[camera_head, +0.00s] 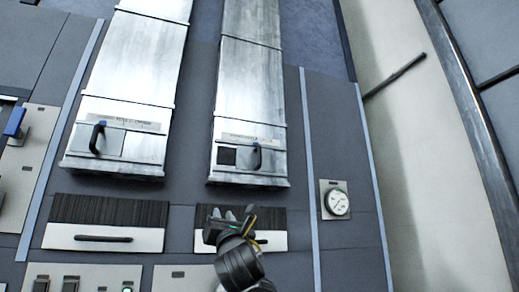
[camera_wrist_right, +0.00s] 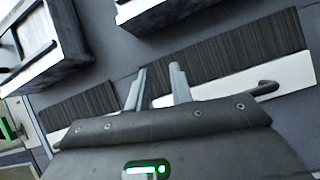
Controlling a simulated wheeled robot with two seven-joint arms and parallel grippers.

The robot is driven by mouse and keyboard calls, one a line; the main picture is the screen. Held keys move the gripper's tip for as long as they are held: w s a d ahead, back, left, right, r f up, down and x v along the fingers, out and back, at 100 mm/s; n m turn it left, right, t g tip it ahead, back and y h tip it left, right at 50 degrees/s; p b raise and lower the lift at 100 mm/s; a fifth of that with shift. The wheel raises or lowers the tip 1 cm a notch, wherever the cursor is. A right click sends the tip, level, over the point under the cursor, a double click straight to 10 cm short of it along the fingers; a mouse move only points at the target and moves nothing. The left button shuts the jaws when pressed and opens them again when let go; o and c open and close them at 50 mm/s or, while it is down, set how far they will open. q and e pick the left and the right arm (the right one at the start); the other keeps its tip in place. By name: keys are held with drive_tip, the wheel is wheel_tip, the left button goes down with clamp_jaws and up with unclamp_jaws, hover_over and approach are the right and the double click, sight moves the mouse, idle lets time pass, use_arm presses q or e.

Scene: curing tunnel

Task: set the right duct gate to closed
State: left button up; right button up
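The right duct (camera_head: 250,85) is a tall pale metal channel in the head view. Near its lower end are a dark square opening (camera_head: 228,156) and a dark gate handle (camera_head: 257,156), which stands to the right of the opening. My right gripper (camera_head: 232,212) is below this duct, in front of the striped vent panel, apart from the handle. In the right wrist view its two fingers (camera_wrist_right: 157,74) stand apart with nothing between them. The duct's lower end (camera_wrist_right: 150,12) seems to show at the top there. My left gripper is not in view.
A similar left duct (camera_head: 140,60) has a handle (camera_head: 97,137) at its plate's left side. Below the ducts are vent panels with bar handles (camera_head: 103,239).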

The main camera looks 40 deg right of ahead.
sight(260, 149)
drive_tip(key=s+d+r+h, duration=0.3)
drive_tip(key=s+r, duration=0.2)
drive_tip(key=r, duration=0.2)
drive_tip(key=s+d+r+h, duration=0.3)
drive_tip(key=s+r, duration=0.2)
drive_tip(key=r, duration=0.1)
drive_tip(key=p+x, duration=0.4)
drive_tip(key=x, duration=0.1)
drive_tip(key=p+x, duration=0.4)
drive_tip(key=x, duration=0.2)
drive_tip(key=shift+w+a, duration=0.2)
drive_tip(key=shift+a, duration=0.05)
drive_tip(key=shift+y, duration=0.3)
drive_tip(key=shift+c, duration=0.2)
clamp_jaws()
drive_tip(key=shift+w, duration=0.1)
